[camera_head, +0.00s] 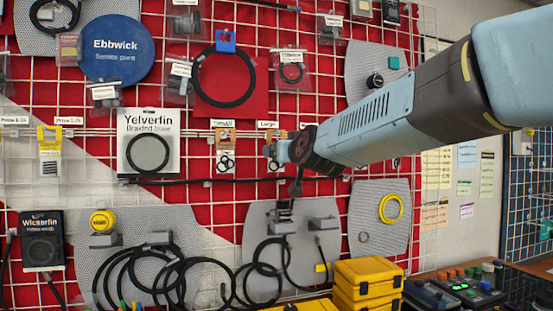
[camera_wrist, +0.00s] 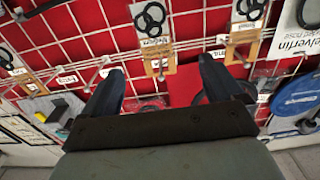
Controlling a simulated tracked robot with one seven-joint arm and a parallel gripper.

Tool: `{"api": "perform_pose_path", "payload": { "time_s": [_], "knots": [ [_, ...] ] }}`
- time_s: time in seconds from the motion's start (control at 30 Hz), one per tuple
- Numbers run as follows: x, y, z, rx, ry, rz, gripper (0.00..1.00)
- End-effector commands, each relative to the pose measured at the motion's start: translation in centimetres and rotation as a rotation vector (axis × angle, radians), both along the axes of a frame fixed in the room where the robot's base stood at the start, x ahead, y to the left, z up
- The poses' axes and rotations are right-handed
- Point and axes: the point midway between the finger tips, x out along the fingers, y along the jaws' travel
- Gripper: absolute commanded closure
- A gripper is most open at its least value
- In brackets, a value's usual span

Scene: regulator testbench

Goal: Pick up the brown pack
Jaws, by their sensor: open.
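Several brown-topped packs with black rings hang on the red wire-grid wall. In the wrist view, one brown pack (camera_wrist: 157,72) hangs between and beyond my finger tips, a second brown pack (camera_wrist: 241,50) hangs to its right, and a third brown pack (camera_wrist: 28,80) is at far left. In the head view, the brown pack labelled Small (camera_head: 225,136) is clear to see, and the one by the Large label (camera_head: 276,136) is partly behind my gripper (camera_head: 272,151). My gripper, also in the wrist view (camera_wrist: 160,68), is open with nothing between its fingers.
A Yelverfin hose pack (camera_head: 148,155) hangs to the left. Wire hooks and rails stick out from the grid around the packs. Black hoses (camera_head: 150,275) hang on grey panels below. Yellow cases (camera_head: 368,283) stand at lower right.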

Motion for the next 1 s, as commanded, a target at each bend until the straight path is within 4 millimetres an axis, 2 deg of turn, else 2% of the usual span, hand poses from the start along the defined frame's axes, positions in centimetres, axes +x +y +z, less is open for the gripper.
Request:
{"api": "perform_pose_path", "payload": {
  "time_s": [0.5,0.83,1.0],
  "knots": [
    [6.9,1.3,-0.1,0.001,0.001,0.000,0.06],
    [8.6,1.5,0.0,-0.001,0.001,0.000,0.06],
    [10.8,1.5,0.2,-0.001,0.001,0.000,0.06]
  ]
}}
